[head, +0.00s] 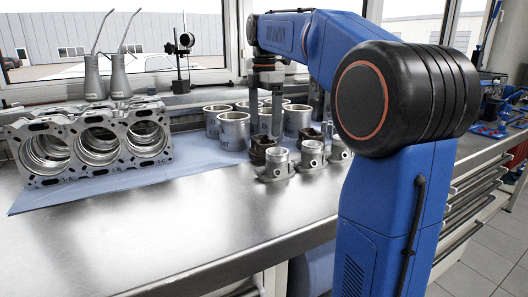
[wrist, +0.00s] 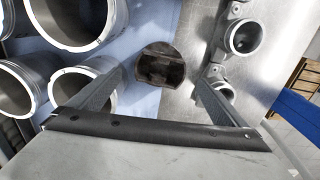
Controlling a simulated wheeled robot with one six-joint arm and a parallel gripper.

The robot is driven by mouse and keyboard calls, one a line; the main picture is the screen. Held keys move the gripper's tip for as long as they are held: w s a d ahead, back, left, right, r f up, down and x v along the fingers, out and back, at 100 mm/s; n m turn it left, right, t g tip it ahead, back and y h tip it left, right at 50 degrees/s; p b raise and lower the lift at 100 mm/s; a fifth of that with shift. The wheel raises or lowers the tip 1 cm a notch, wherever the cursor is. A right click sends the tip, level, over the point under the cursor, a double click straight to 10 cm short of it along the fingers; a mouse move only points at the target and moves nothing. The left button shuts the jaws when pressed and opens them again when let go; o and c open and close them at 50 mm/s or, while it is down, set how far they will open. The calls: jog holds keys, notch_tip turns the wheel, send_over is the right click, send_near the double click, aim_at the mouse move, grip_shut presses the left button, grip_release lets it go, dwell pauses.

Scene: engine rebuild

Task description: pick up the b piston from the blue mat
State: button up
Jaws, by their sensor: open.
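A dark piston (head: 262,149) stands on the blue mat (head: 196,168), near its front edge. In the wrist view one dark, round-topped piston (wrist: 160,64) shows between my fingers, on the strip of mat. I cannot read a letter on it, so I cannot tell whether it is the b piston. My gripper (head: 266,132) points down over the dark piston in the head view. In the wrist view my gripper (wrist: 166,75) has its fingers wide apart, one on each side of the piston, with no visible contact. The height of the fingertips above the mat is unclear.
Several silver cylinder liners (head: 234,130) stand close behind and to the left. Small silver housings (head: 275,166) stand on the bare metal bench in front. An engine block (head: 92,145) sits at the left. The front-left bench top (head: 130,240) is clear.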

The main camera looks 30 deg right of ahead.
aim_at(264, 143)
jog(key=shift+f, duration=3.85)
jog(key=c, duration=1.5)
jog(key=shift+o, duration=0.2)
